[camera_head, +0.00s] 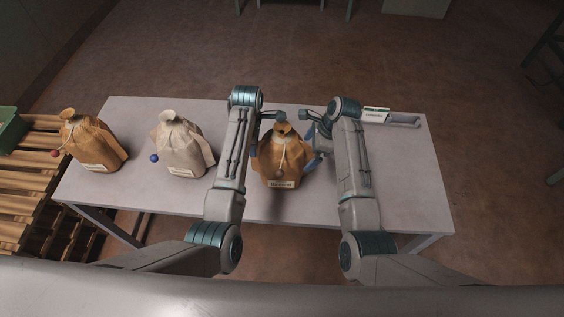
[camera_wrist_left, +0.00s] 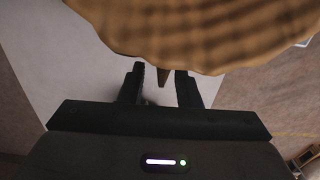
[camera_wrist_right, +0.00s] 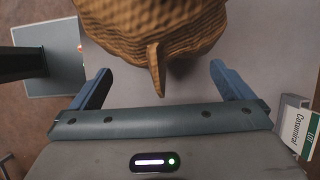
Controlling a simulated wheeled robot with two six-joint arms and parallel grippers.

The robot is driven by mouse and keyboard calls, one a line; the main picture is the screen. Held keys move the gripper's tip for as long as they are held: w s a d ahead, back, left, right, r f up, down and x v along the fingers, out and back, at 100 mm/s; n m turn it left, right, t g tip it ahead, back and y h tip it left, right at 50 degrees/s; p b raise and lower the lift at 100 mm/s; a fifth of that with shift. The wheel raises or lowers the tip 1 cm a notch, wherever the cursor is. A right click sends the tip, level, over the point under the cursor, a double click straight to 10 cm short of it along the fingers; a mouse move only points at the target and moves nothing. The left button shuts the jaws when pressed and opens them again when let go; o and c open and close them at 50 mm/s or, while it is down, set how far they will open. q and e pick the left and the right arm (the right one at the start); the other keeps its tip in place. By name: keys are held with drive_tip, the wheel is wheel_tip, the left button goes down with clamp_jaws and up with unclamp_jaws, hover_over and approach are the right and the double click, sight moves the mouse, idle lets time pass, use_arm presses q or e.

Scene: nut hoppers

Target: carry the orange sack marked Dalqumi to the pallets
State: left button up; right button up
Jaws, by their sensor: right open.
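An orange-brown sack (camera_head: 283,165) stands upright on the table between my two grippers. It has a tied neck, a dull brown ball on a cord and a front label too small to read. My left gripper (camera_head: 273,116) is at the left of its neck. In the left wrist view its fingers (camera_wrist_left: 162,88) stand partly apart, with a narrow sack tab between them and gaps visible on both sides. My right gripper (camera_head: 312,135) is at the sack's right side. In the right wrist view its fingers (camera_wrist_right: 158,85) are wide apart, with a sack tab (camera_wrist_right: 155,70) between them, untouched.
Another orange-brown sack (camera_head: 93,142) with a red ball and a cream sack (camera_head: 182,146) with a blue ball stand further left. Wooden pallets (camera_head: 38,185) and a green crate (camera_head: 10,130) are beyond the table's left end. A labelled grey object (camera_head: 402,120) lies at the right back.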

use_arm(q)
drive_tip(key=shift+f, duration=1.45)
use_arm(e)
drive_tip(key=shift+x, duration=1.45)
use_arm(q)
clamp_jaws()
use_arm(e)
drive_tip(key=c, duration=1.6)
use_arm(q)
drive_tip(key=shift+r, duration=0.1)
use_arm(e)
drive_tip(key=shift+r, duration=0.1)
drive_tip(key=shift+c, duration=0.2)
